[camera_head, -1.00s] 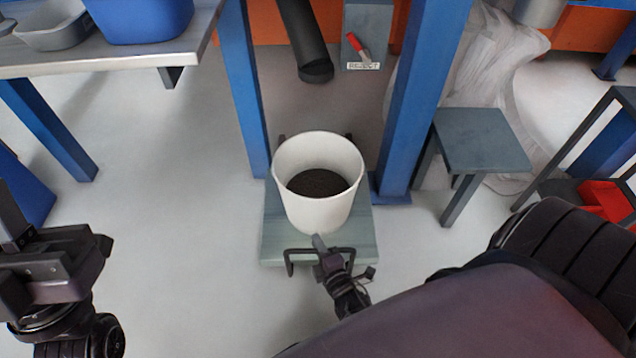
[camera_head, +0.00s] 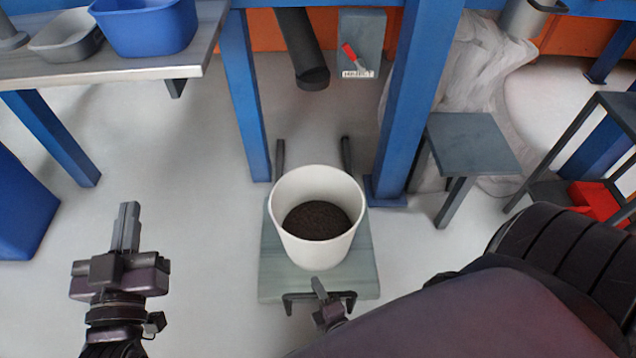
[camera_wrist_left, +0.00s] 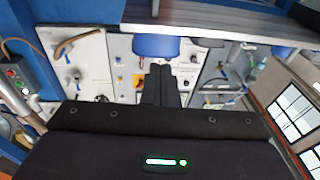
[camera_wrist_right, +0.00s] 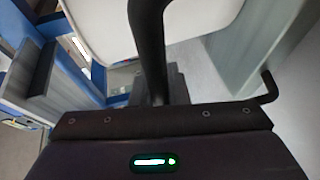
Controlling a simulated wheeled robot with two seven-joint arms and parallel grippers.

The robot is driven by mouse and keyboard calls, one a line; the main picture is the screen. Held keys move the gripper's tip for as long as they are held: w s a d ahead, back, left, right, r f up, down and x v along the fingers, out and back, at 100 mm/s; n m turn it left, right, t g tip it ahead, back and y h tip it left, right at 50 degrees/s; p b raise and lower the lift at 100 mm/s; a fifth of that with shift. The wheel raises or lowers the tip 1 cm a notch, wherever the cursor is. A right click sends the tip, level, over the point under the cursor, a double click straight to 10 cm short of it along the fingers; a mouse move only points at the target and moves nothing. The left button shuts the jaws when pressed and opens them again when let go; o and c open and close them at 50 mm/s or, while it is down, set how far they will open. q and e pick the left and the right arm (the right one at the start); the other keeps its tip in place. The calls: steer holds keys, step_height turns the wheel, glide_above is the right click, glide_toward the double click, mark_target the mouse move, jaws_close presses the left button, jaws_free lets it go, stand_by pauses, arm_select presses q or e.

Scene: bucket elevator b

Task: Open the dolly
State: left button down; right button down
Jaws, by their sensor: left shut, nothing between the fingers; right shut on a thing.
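The dolly (camera_head: 275,284) is a flat grey-green platform on the floor in the middle of the head view. A white bucket (camera_head: 288,243) with dark granular contents stands upright on it. A black bar handle (camera_head: 345,296) is at its near edge. My right gripper (camera_head: 319,290) is shut on this handle; the right wrist view shows the dark handle bar (camera_wrist_right: 150,45) crossing between its fingers. My left gripper (camera_head: 126,220) is shut and empty above the floor, to the left of the dolly.
Two dark rails (camera_head: 280,158) lie on the floor behind the dolly, between two blue posts (camera_head: 243,95). A dark chute (camera_head: 303,50) hangs above. A grey stool (camera_head: 468,142) stands at right. A table (camera_head: 150,62) with a blue bin (camera_head: 150,30) is at upper left. Floor left of the dolly is clear.

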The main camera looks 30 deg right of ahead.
steer(key=c, duration=1.4)
jaws_free()
